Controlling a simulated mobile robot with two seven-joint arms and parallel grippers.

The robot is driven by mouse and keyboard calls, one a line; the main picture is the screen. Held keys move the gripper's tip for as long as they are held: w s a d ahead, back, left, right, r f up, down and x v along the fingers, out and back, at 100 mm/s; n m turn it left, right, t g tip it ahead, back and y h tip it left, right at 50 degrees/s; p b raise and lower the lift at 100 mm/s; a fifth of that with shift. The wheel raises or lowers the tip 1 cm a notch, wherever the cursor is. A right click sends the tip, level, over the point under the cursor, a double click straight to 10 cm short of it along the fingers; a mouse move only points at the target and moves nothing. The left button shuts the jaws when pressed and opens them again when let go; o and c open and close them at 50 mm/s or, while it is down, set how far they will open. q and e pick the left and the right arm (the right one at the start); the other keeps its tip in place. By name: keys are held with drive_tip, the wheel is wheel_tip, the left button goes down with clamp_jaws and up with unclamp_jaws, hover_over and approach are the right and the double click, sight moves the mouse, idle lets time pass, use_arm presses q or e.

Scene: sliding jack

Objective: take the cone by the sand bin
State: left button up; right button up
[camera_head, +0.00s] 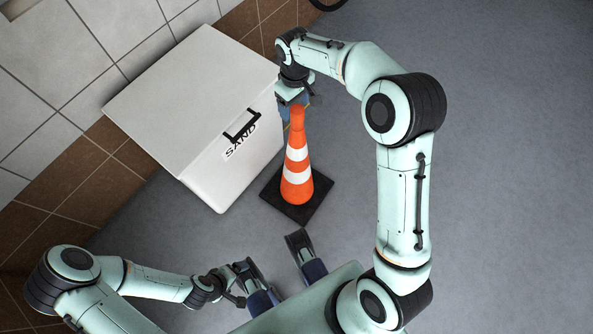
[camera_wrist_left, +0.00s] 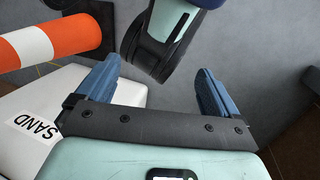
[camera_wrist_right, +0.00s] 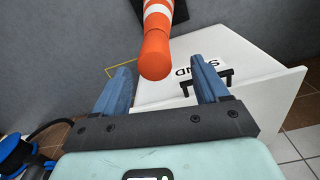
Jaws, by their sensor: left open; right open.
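The orange cone with white bands (camera_head: 297,165) stands upright on its black square base, right beside the white sand bin (camera_head: 150,95). My right gripper (camera_head: 297,98) is open at the cone's top. In the right wrist view the cone's orange tip (camera_wrist_right: 155,55) shows between the open blue fingers (camera_wrist_right: 159,64); I cannot tell whether they touch it. My left gripper (camera_head: 240,288) is low at the left, apart from the cone. In the left wrist view it is open and empty (camera_wrist_left: 158,65), with the cone (camera_wrist_left: 35,45) at upper left.
The bin has a black handle (camera_head: 240,124) and a SAND label on its front. A tiled wall (camera_head: 60,60) runs behind it. Grey floor (camera_head: 510,150) is clear on the right. A blue object with a black hose (camera_wrist_right: 15,155) shows at the right wrist view's lower left.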

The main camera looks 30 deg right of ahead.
sight(297, 108)
drive_tip(key=f, duration=0.2)
drive_tip(key=f+b, duration=0.1)
drive_tip(key=f, duration=0.2)
drive_tip(key=shift+d+f, duration=0.3)
use_arm(q)
drive_tip(key=shift+w+a+f+t, duration=0.25)
drive_tip(key=shift+w+f, duration=0.2)
drive_tip(key=shift+w, duration=0.15)
drive_tip(key=shift+w+a+f+t, duration=0.15)
drive_tip(key=shift+w+a+f, duration=0.1)
drive_tip(key=shift+w+f, duration=0.25)
use_arm(e)
drive_tip(key=shift+c, duration=0.4)
clamp_jaws()
drive_tip(key=shift+w+r, duration=0.1)
drive_tip(key=shift+r, duration=0.1)
